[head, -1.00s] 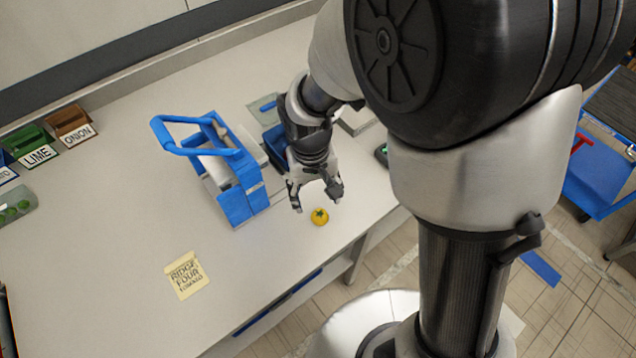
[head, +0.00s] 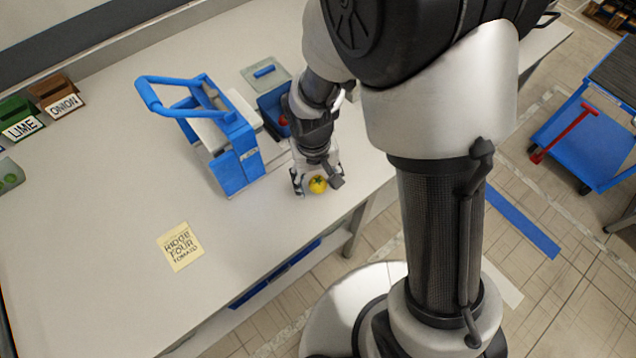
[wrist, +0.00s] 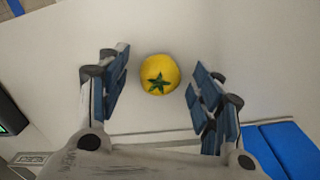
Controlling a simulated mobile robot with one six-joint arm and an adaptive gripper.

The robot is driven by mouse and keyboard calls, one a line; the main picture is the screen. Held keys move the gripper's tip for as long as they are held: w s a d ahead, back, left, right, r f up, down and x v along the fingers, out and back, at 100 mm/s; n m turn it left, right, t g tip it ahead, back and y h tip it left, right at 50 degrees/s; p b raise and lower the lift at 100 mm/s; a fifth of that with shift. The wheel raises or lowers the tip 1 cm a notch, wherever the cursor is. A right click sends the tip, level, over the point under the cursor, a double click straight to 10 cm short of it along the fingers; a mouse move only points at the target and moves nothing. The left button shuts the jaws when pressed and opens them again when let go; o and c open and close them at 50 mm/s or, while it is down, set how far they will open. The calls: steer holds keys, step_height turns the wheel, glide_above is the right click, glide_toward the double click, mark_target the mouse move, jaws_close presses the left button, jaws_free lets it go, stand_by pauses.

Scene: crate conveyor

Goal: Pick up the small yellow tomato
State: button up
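The small yellow tomato (head: 318,184) has a green star-shaped stem and lies on the white table near its front edge. In the wrist view the tomato (wrist: 159,74) sits between the fingers, a little beyond the tips, with white gaps on both sides. My gripper (head: 318,182) is open and empty, low over the table at the tomato. Its two padded fingers (wrist: 158,90) stand apart in the wrist view. I cannot tell its exact height above the table.
A blue-handled device (head: 232,150) stands just left of my gripper. A blue bin (head: 270,103) with something red is behind it. A note reading "FOUR TOMATO" (head: 180,247) lies front left. LIME (head: 22,122) and ONION (head: 60,98) boxes are at the back left. The table's front edge is close.

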steer(key=c, duration=1)
steer(key=shift+c, duration=0.2)
